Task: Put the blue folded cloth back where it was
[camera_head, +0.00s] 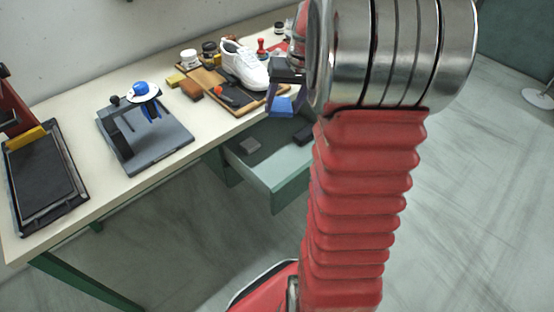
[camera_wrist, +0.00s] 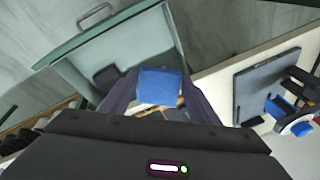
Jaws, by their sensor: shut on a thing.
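The blue folded cloth (camera_wrist: 160,86) is between the two fingers of my gripper (camera_wrist: 160,97) in the wrist view. My gripper is shut on it. In the head view the cloth (camera_head: 280,106) hangs below my gripper (camera_head: 279,94), at the front edge of the table and near the open drawer (camera_head: 284,186). The wrist view shows the drawer (camera_wrist: 150,42) beyond the cloth, with the cloth overlapping its near part. How high the cloth is above the drawer or table is hard to tell.
On the table (camera_head: 70,105) are a white shoe (camera_head: 243,64) on a wooden board, small jars, a grey stand (camera_head: 160,152) with a blue and white top, and a black tray (camera_head: 45,180). My arm hides the table's right end.

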